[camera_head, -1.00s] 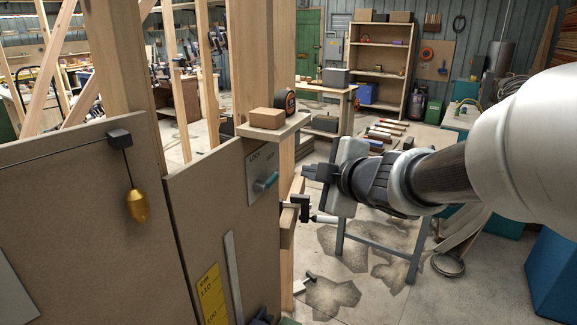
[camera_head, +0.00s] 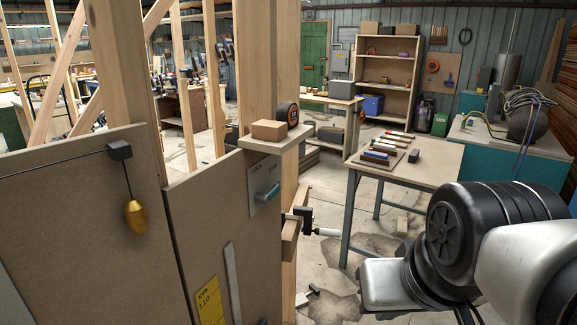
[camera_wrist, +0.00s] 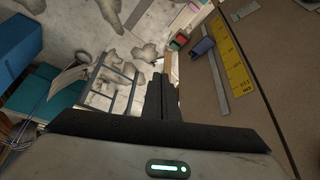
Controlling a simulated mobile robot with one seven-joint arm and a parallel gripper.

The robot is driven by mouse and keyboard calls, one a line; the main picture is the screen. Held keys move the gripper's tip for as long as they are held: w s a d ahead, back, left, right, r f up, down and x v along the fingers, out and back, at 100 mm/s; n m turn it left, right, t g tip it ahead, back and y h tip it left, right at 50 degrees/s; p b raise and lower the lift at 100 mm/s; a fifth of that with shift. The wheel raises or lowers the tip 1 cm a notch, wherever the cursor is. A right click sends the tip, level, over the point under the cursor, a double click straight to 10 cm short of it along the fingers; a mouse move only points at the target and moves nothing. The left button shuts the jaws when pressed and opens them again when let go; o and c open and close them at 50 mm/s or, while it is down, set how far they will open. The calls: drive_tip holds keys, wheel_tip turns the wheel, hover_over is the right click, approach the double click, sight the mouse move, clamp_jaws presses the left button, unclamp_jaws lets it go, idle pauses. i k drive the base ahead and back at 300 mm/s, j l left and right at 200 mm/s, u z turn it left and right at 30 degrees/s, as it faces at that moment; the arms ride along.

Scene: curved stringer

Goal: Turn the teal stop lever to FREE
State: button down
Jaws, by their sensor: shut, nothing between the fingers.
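The teal stop lever (camera_head: 267,194) sits on a pale plate (camera_head: 257,180) fixed to the upper right of the brown panel in the head view. It lies slanted, its upper right end higher than its lower left end. The plate has lettering, of which LOCK at the left can be made out; the rest is too small to read. My gripper (camera_wrist: 158,76) shows in the wrist view with its fingers together and empty, pointing towards the floor area beside the panel. It is well apart from the lever, which I cannot make out in the wrist view.
A small shelf (camera_head: 284,143) with a wooden block (camera_head: 269,130) and a tape measure (camera_head: 286,114) juts out above the lever. A clamp (camera_head: 302,222) sticks out right of the panel. A brass plumb bob (camera_head: 135,216) hangs left. A workbench (camera_head: 425,165) stands behind, right.

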sight(263, 198)
drive_tip(key=i+l, duration=0.2)
drive_tip(key=l, duration=0.15)
drive_tip(key=i+l+u, duration=0.15)
drive_tip(key=l, duration=0.25)
drive_tip(key=i+l, duration=0.2)
drive_tip(key=l, duration=0.2)
drive_tip(key=j+u, duration=0.05)
